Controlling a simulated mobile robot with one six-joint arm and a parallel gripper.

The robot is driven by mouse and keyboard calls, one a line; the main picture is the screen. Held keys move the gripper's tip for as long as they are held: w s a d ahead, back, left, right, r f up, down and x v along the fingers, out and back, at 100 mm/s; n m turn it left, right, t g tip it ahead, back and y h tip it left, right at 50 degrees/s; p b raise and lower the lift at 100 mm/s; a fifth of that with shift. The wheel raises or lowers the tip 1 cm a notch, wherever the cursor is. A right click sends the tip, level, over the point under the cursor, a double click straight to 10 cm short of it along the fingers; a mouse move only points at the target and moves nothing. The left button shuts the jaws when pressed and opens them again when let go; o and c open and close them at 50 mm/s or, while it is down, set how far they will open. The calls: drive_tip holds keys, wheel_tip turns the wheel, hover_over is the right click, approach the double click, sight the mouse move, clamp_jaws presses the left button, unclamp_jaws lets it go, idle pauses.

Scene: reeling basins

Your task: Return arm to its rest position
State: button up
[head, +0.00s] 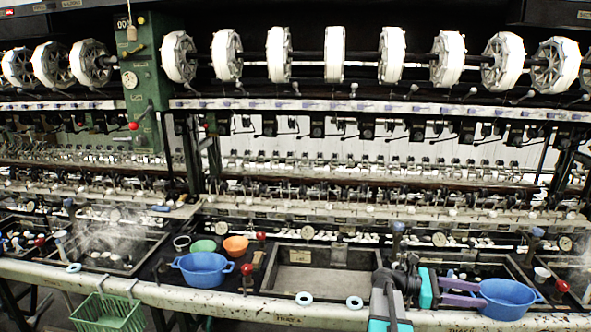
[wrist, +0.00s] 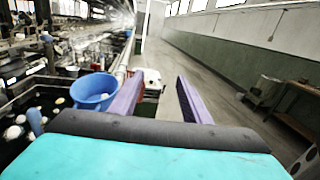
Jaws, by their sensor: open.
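My gripper (head: 468,292) with purple fingers reaches to the right over the front ledge, low at the right of the head view. Its fingers overlap the left side of a blue basin (head: 510,300) there; I cannot tell whether they touch. In the wrist view my gripper (wrist: 158,88) is open, with nothing held between its fingers.
A second blue basin (head: 202,280), a green bowl (head: 203,246) and an orange bowl (head: 236,246) stand left of the middle basin. A green crate (head: 107,314) hangs at the front left. The wrist view shows open aisle floor (wrist: 215,80) and a wall table (wrist: 300,96) at the right.

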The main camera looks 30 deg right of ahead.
drive_tip(key=w+a+f+n+t+b, duration=0.1)
drive_tip(key=w+a+f, duration=0.2)
drive_tip(key=a+f, duration=0.15)
drive_tip(key=w+a+f+n+t+h+b, duration=0.1)
drive_tip(key=w+a+f+n, duration=0.15)
drive_tip(key=f, duration=0.35)
drive_tip(key=w+a+f+n+t+b, duration=0.1)
drive_tip(key=w+a+f+t, duration=0.1)
drive_tip(key=w+a+f, duration=0.3)
drive_tip(key=s+a+f+t+y+b, duration=0.1)
drive_tip(key=s+a+f, duration=0.1)
drive_tip(key=a+f, duration=0.65)
drive_tip(key=s+a+f+t+y+b, duration=0.15)
drive_tip(key=a+f, duration=0.45)
drive_tip(key=f, duration=0.6)
drive_tip(key=s+a+f+m+y+b, duration=0.1)
drive_tip(key=s+a+f+m+y, duration=0.3)
drive_tip(key=a+f, duration=0.3)
drive_tip(key=s+a+f+m+y+b, duration=0.1)
drive_tip(key=s+a+f+m+y, duration=0.2)
drive_tip(key=a, duration=1)
drive_tip(key=s+a+f+m+y+b, duration=0.1)
drive_tip(key=s+a+f+m+y, duration=0.3)
drive_tip(key=a+f, duration=0.6)
drive_tip(key=s+f+m, duration=0.1)
drive_tip(key=s+m, duration=0.1)
drive_tip(key=m, duration=0.1)
drive_tip(key=shift+s+a+y, duration=0.25)
drive_tip(key=shift+a+y, duration=0.1)
drive_tip(key=shift+a, duration=0.05)
